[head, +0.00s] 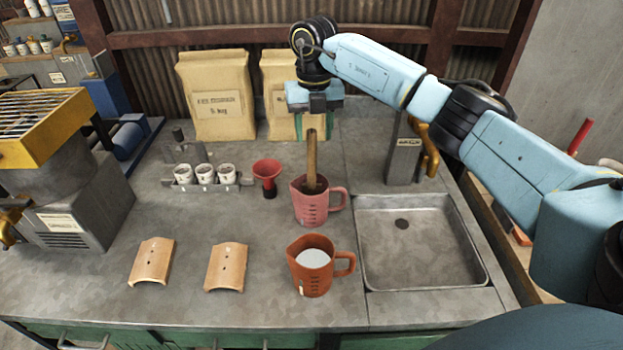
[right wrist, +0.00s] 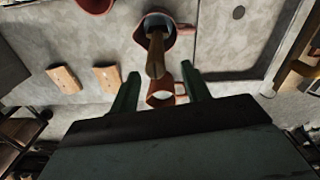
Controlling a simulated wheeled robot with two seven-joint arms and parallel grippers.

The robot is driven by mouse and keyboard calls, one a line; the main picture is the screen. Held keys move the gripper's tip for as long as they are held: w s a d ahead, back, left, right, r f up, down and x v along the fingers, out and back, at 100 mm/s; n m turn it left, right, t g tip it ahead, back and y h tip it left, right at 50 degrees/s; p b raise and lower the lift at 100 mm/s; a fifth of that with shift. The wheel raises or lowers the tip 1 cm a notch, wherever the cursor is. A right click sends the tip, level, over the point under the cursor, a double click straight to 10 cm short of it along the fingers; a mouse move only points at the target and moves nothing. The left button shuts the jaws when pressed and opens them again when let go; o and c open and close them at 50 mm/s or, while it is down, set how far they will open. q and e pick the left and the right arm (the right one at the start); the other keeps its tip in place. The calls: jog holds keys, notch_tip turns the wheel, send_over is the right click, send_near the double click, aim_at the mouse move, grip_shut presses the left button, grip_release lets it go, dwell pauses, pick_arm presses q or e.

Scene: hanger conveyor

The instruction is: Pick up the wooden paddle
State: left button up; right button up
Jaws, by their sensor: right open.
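The wooden paddle (head: 311,158) stands nearly upright in a pink measuring jug (head: 310,208), its lower end hidden inside. In the right wrist view the paddle (right wrist: 156,56) points toward the camera from the jug (right wrist: 172,22). My right gripper (head: 314,108) is above the paddle's top end, apart from it in the head view. In the right wrist view its two fingers are spread, with nothing held between them (right wrist: 160,70). My left gripper is not in view.
An orange jug (head: 316,284) with white contents stands in front of the pink one. A red funnel (head: 267,172) and a rack of white cups (head: 205,174) are to the left. A sink (head: 420,235) with a tap is right. Paper sacks (head: 216,95) stand behind.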

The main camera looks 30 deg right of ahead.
aim_at(312, 146)
jog(key=shift+w+f, duration=0.2)
jog(key=shift+f, duration=0.7)
jog(key=f, duration=0.2)
jog(key=shift+w+f+p, duration=0.3)
jog(key=shift+p, duration=0.1)
jog(key=shift+f, duration=0.45)
jog(key=c, duration=0.9)
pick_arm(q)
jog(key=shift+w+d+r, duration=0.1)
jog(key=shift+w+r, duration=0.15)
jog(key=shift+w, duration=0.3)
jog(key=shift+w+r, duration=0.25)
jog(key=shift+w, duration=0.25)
pick_arm(e)
grip_shut()
